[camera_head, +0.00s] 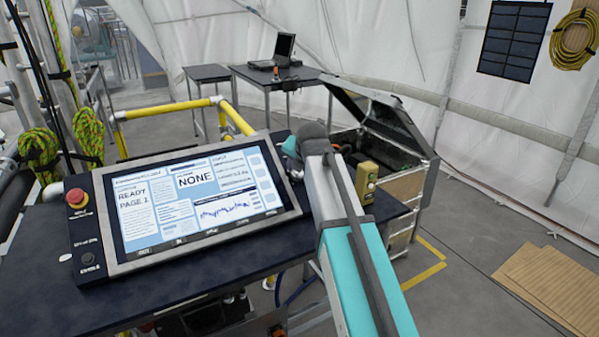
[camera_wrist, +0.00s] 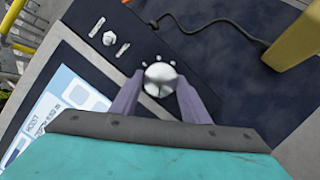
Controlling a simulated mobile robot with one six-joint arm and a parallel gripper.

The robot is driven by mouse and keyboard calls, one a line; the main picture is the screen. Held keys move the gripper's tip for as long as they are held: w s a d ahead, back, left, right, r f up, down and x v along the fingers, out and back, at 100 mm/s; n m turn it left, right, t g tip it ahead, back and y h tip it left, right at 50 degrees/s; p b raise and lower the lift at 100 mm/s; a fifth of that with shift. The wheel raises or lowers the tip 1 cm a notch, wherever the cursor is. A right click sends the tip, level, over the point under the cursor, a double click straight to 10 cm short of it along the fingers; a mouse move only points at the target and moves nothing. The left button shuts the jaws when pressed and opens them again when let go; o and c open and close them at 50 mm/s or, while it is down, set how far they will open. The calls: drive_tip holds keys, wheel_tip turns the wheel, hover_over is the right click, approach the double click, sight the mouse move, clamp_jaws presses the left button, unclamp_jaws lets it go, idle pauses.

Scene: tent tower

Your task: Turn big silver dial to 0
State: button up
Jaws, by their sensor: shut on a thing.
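The big silver dial (camera_wrist: 160,79) sits on a dark panel beside the screen in the wrist view. My gripper (camera_wrist: 160,90) has its two purple fingers on either side of the dial and is shut on it. The markings around the dial are mostly hidden or too small to read; a few pale dots show near its upper edge. In the head view my arm hides the dial, and my gripper (camera_head: 291,147) shows only in part at the screen's right end.
A smaller silver knob (camera_wrist: 109,38) is on the same panel. The screen (camera_head: 195,197) reads "READY PAGE 1" and "NONE". A red emergency button (camera_head: 76,197) is at its left. A yellow device (camera_head: 367,182) stands right of my arm, with a cable (camera_wrist: 215,34) nearby.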

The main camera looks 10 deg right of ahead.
drive_tip(key=shift+s+f+n, duration=0.1)
drive_tip(key=shift+n, duration=1)
drive_tip(key=o, duration=1.1)
drive_tip(key=shift+c, duration=0.2)
drive_tip(key=b+v, duration=0.2)
drive_tip(key=v, duration=1.2)
drive_tip(key=shift+d+f, duration=0.15)
drive_tip(key=shift+d, duration=0.1)
